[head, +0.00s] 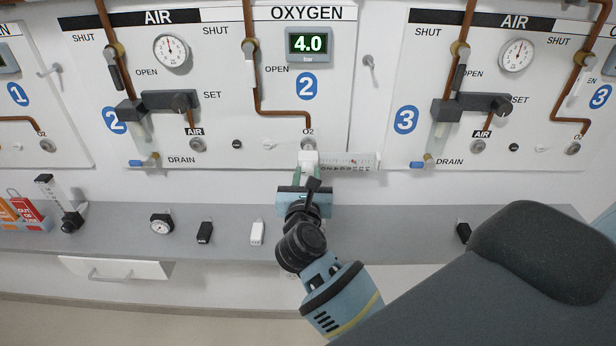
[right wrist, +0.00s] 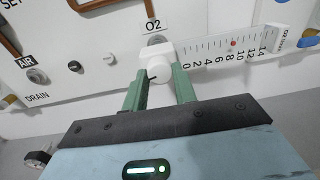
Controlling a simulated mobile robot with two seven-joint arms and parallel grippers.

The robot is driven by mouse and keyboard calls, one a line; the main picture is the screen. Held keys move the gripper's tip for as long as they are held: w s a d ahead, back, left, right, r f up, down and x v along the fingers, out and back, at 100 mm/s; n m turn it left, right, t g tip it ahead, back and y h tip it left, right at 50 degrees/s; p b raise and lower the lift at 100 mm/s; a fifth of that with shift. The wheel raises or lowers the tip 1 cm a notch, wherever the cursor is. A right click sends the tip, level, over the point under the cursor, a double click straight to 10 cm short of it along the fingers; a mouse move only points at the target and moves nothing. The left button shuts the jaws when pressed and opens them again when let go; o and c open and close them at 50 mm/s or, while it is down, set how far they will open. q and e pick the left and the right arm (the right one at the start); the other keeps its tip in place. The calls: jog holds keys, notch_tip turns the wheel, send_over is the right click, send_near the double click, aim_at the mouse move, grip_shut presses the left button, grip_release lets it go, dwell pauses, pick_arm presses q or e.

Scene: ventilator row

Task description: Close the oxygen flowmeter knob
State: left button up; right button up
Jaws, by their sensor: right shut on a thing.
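The oxygen flowmeter (head: 348,162) juts sideways from the O2 outlet under the middle oxygen panel marked 2. In the right wrist view its clear scale tube (right wrist: 215,50) reaches right, with a red ball between about 8 and 10. Its round white knob (right wrist: 158,70) has a dark mark on its edge. My right gripper (head: 309,174) is at the knob, its green fingers on either side; it also shows in the right wrist view (right wrist: 160,85). It is shut on the knob, whose sides the fingers partly hide. My left gripper is not in view.
A grey shelf (head: 360,222) runs below the panels, holding a gauge (head: 162,222), small black and white blocks and another flowmeter (head: 62,205). The oxygen display (head: 309,43) reads 4.0 bar. An air panel's drain bowl (head: 440,138) is to the right.

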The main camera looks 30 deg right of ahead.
jog(key=n, duration=0.3)
jog(key=shift+d+n, duration=0.1)
jog(key=shift+n, duration=0.2)
jog(key=n, duration=0.4)
jog(key=shift+r+n, duration=0.1)
jog(key=shift+n, duration=0.3)
jog(key=n, duration=0.4)
jog(key=shift+n+t, duration=0.3)
jog(key=shift+t, duration=0.1)
jog(key=n, duration=0.4)
jog(key=shift+d+n, duration=0.1)
jog(key=shift+n, duration=0.3)
jog(key=n, duration=0.3)
jog(key=shift+r+n, duration=0.1)
jog(key=shift+n, duration=0.3)
jog(key=n, duration=0.4)
jog(key=shift+n+y, duration=0.4)
jog(key=n, duration=0.4)
jog(key=shift+r, duration=0.1)
jog(key=shift+n, duration=2.2)
